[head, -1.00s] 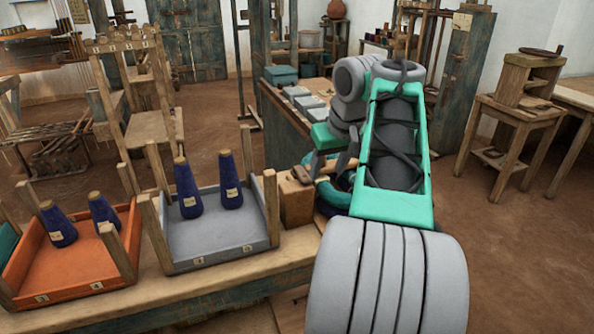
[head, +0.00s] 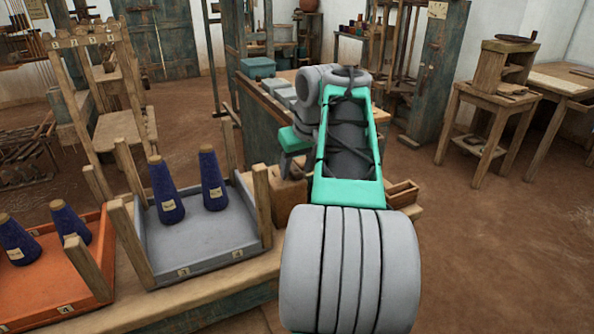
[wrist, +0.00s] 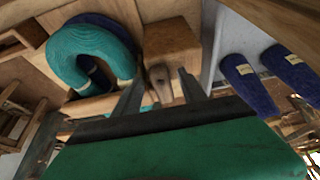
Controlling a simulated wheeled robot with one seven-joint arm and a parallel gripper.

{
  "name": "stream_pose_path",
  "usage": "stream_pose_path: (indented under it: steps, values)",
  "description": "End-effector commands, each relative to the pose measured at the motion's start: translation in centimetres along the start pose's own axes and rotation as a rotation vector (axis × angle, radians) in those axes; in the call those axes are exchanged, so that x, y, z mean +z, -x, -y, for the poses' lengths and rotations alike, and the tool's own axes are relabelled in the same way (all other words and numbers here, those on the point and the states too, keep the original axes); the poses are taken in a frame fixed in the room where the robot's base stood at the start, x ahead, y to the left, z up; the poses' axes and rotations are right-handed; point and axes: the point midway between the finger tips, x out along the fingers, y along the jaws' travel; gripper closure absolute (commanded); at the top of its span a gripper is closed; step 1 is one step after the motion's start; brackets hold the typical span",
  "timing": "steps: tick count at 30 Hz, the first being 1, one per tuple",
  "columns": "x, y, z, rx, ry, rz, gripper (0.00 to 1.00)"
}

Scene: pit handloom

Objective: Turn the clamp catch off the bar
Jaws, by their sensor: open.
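In the wrist view my gripper (wrist: 160,90) is open, its two dark fingers apart. A small brown wooden catch (wrist: 158,78) shows between the fingertips, in front of a wooden block (wrist: 173,45). I cannot tell whether either finger touches the catch. In the head view the block (head: 289,197) stands on the bench just right of the grey tray, partly covered by my arm. The fingers and the catch are hard to make out there. The bar cannot be told apart clearly in either view.
Teal and dark blue yarn hanks (wrist: 85,55) lie left of the block in the wrist view. The grey tray (head: 205,245) and the orange tray (head: 50,292) hold dark blue cones. A small wooden box (head: 402,193) sits right of my arm. Floor at right is open.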

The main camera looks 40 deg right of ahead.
Motion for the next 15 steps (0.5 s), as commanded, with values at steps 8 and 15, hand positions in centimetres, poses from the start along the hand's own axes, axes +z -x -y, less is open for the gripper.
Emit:
stream_pose_path:
  steps: [8,15]
  values:
    - [-0.05,0.07,0.10,-0.001,0.001,0.000,0.62]
    - [-0.05,0.07,0.12,-0.001,0.002,0.000,0.82]
